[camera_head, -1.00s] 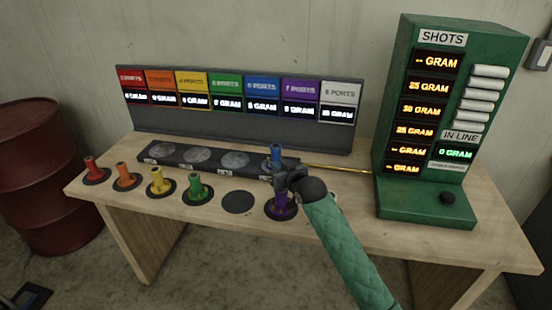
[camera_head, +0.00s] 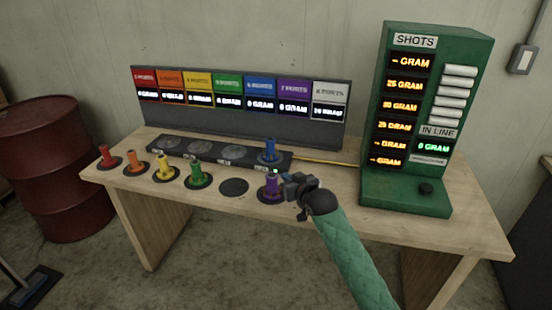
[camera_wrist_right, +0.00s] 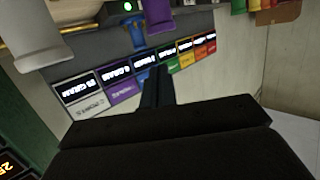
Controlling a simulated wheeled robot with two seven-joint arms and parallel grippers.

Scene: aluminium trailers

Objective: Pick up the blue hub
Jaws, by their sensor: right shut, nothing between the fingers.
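The blue hub (camera_head: 270,151) stands upright on the rightmost round pad of the dark strip (camera_head: 180,157) at the back of the wooden table. My right gripper (camera_head: 289,186) is in front of it and slightly to the right, apart from it, close beside the purple hub (camera_head: 271,186). It is shut and empty. In the right wrist view its dark fingers (camera_wrist_right: 155,88) are together, with the coloured label panel (camera_wrist_right: 140,70) behind. That view appears upside down. My left gripper is not in view.
Red (camera_head: 106,157), orange (camera_head: 136,161), yellow (camera_head: 164,170) and green (camera_head: 196,176) hubs stand along the table's front left. An empty black disc (camera_head: 234,187) lies between green and purple. A green SHOTS box (camera_head: 400,190) stands at the right, a red barrel (camera_head: 60,165) at far left.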

